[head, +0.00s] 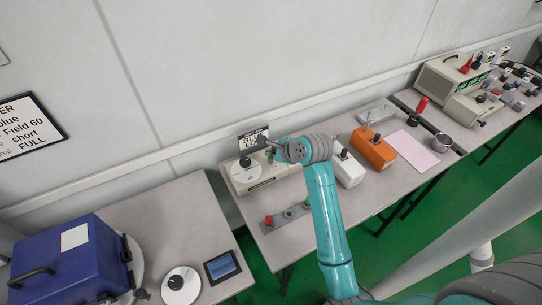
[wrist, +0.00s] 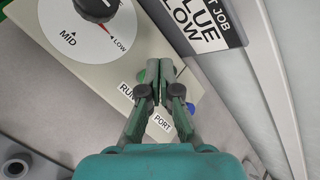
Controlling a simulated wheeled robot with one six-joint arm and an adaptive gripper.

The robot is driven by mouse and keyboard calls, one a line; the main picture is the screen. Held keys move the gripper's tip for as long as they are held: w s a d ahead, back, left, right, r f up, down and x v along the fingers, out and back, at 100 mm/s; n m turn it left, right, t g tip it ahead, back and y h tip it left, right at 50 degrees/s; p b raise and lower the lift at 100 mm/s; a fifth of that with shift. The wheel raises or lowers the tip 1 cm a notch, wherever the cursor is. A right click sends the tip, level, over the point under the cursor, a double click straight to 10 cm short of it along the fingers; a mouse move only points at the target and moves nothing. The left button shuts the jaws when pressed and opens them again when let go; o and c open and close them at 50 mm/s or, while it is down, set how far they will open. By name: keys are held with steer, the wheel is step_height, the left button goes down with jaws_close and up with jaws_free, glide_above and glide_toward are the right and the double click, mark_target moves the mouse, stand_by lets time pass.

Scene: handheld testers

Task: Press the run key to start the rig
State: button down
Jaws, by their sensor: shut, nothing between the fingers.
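The beige rig box (head: 266,182) stands against the wall at the left end of the middle bench, with a white dial (head: 245,176) on top. In the wrist view the dial (wrist: 72,38) has a black knob with a red pointer near LOW. A green key (wrist: 140,77) sits by the RUN label (wrist: 126,90), partly hidden by my fingers. A blue round part (wrist: 190,108) shows near the PORT label (wrist: 162,123). My gripper (wrist: 158,64) is shut and empty over the box, beside the green key. I cannot tell whether it touches the box. In the head view my gripper (head: 270,153) hides part of the box.
A job sign (head: 253,138) stands behind the box; the wrist view reads BLUE, LOW. A grey strip (head: 285,217) with red and green knobs lies in front. White (head: 348,171) and orange (head: 373,150) testers stand to the right. A blue case (head: 70,262) is on the left bench.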

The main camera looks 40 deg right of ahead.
steer(key=shift+f, duration=0.2)
steer(key=shift+r, duration=0.95)
steer(key=shift+r, duration=0.1)
steer(key=shift+r, duration=2.9)
